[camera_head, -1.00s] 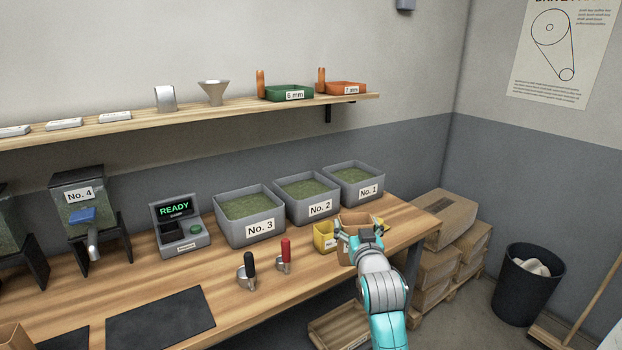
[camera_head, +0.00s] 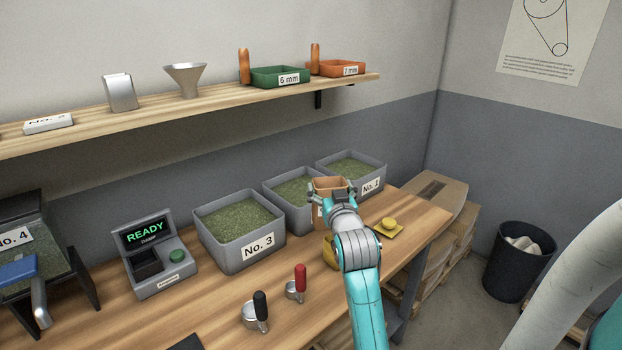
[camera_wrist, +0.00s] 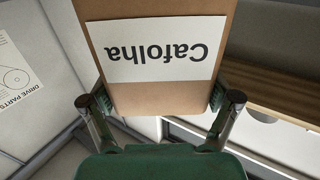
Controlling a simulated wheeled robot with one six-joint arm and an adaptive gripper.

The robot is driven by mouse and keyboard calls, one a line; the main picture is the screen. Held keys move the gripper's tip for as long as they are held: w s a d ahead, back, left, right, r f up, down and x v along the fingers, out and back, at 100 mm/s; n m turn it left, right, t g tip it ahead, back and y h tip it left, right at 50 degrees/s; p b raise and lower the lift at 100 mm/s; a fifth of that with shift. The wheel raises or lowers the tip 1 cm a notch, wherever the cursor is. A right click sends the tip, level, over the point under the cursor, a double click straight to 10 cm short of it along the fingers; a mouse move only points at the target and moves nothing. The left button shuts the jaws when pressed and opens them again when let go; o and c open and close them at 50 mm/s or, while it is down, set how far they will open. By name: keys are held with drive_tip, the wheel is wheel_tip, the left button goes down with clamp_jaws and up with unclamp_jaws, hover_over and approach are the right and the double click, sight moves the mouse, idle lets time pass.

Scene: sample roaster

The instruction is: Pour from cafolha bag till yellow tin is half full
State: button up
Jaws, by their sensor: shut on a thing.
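My gripper (camera_head: 344,190) is shut on the brown Cafolha bag (camera_head: 318,212), one finger on each side. The bag looks about upright, with its open top showing. In the wrist view the Cafolha bag (camera_wrist: 165,98) fills the space between the fingers (camera_wrist: 162,112), and its white label reads upside down. The yellow tin (camera_head: 328,254) stands on the bench below the bag, mostly hidden by my arm. How full the tin is cannot be seen.
Grey bins No. 3 (camera_head: 252,260), No. 2 (camera_head: 297,225) and No. 1 (camera_head: 371,187) stand close behind the bag. A yellow round piece on a square plate (camera_head: 400,232) lies to the right. The shelf (camera_head: 210,102) is above.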

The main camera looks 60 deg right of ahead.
drive_tip(key=shift+w+d, duration=0.1)
drive_tip(key=shift+w, duration=0.3)
drive_tip(key=shift+s, duration=0.1)
drive_tip(key=shift+f, duration=0.15)
drive_tip(key=shift+f+m, duration=1.5)
drive_tip(key=shift+f, duration=0.55)
drive_tip(key=shift+m, duration=1.3)
